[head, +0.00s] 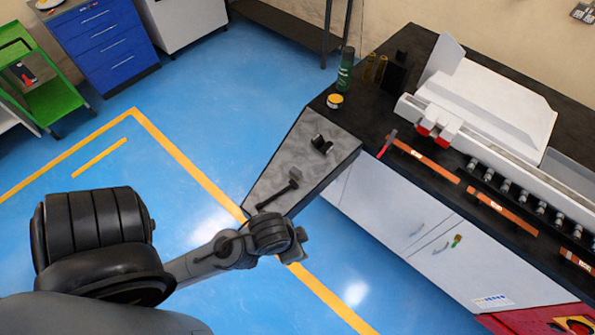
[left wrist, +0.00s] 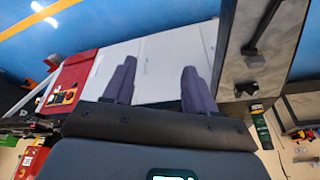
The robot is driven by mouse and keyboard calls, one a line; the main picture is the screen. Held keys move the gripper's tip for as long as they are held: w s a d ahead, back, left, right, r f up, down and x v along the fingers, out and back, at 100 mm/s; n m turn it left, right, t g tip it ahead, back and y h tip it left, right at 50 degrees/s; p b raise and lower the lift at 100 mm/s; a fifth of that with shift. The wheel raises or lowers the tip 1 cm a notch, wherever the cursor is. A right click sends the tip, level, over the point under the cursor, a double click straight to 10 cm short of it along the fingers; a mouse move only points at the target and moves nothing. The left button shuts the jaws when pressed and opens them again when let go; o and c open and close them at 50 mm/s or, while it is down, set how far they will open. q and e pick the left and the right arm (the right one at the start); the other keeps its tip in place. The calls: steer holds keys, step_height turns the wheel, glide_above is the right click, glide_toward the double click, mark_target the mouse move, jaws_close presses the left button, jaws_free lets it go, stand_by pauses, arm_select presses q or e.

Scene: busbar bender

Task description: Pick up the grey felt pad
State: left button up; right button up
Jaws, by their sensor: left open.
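The mottled grey end surface of the bench (head: 308,170) holds a dark hammer-like tool (head: 277,194) and a small black holder-like piece (head: 321,145). My left gripper (head: 296,245) hangs off the near end of that surface, over the floor and apart from the bench. In the left wrist view its two fingers (left wrist: 158,75) are spread with nothing between them, in front of the white cabinet doors. The grey surface (left wrist: 278,62) lies right of the fingers there. My right gripper is not in view.
The black bench top holds a green bottle (head: 345,68), a yellow-lidded tin (head: 334,101), a red-handled tool (head: 387,144), copper-coloured bars (head: 425,160) and a white bending machine (head: 490,100). White cabinets (head: 385,205) stand below.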

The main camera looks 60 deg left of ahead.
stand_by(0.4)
arm_select(q)
steer(key=c, duration=0.3)
steer(key=shift+c, duration=0.2)
